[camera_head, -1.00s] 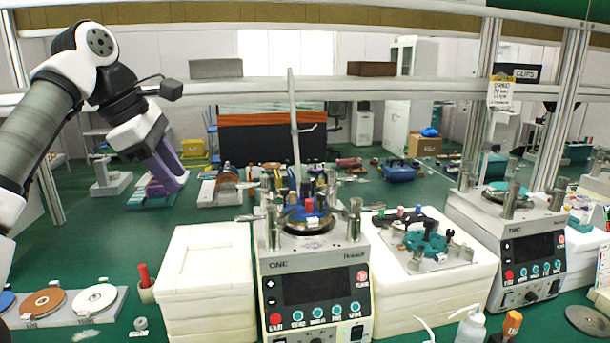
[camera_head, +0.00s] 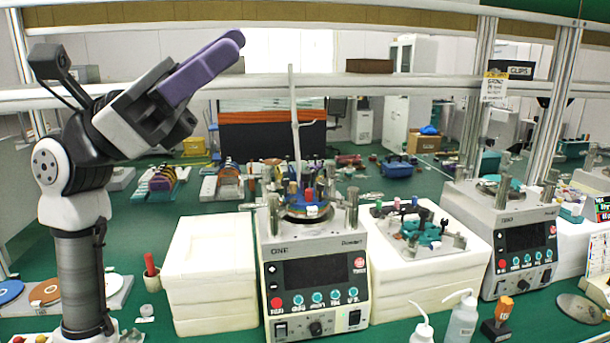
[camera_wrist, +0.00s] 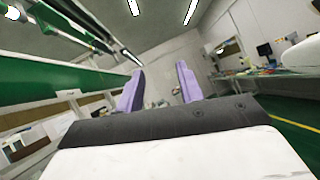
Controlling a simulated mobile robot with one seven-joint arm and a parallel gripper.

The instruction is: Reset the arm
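My gripper (camera_head: 236,48) is at the upper left of the head view, raised above the bench, with its purple fingers pointing up and to the right. In the wrist view my gripper (camera_wrist: 160,85) shows two purple fingers standing apart with a clear gap and nothing between them. The room's ceiling and far wall show beyond the fingers. My arm stands at the left of the head view, its lower part upright.
Lapping machine ONE (camera_head: 312,270) stands mid-bench beside a stack of white foam blocks (camera_head: 210,290). Machine TWO (camera_head: 522,255) is at right. White bottles (camera_head: 462,322) stand at the front. A horizontal shelf rail (camera_head: 400,85) runs behind the gripper.

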